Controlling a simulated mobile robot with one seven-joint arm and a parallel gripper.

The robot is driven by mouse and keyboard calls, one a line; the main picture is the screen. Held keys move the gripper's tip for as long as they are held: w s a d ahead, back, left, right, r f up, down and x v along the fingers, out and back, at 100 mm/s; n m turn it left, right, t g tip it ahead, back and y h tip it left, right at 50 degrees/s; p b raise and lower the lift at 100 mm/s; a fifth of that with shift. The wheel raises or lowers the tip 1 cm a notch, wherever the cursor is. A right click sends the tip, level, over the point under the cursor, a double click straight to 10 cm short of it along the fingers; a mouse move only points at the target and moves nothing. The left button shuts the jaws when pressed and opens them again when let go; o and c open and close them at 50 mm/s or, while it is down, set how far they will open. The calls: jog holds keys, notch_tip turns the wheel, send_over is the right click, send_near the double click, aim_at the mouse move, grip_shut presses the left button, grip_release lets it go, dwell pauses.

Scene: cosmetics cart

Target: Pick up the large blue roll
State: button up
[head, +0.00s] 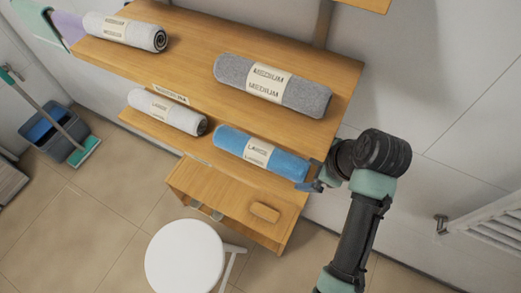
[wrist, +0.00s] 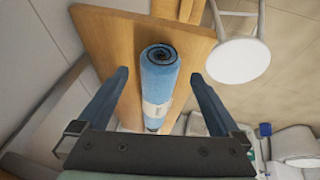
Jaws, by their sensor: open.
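The large blue roll (head: 277,159), with a white paper band, lies on the lower wooden shelf (head: 143,127) at its right end in the head view. In the wrist view the blue roll (wrist: 158,80) lies lengthwise between my open fingers, with its spiral end at the top. My gripper (wrist: 160,87) is open, one finger on each side of the roll with a gap to both. In the head view my gripper (head: 316,178) is at the roll's right end, partly hidden by my wrist. Whether the fingers are level with the roll is hard to tell.
A white roll (head: 165,112) lies left on the same shelf. The upper shelf (head: 190,60) holds a grey roll (head: 272,84) and another white roll (head: 125,31). A wooden box (head: 235,205) and a white stool (head: 185,257) stand below.

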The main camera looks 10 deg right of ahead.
aim_at(305, 169)
jog(key=x, duration=0.5)
jog(key=shift+r, duration=0.1)
grip_shut()
dwell(0.3)
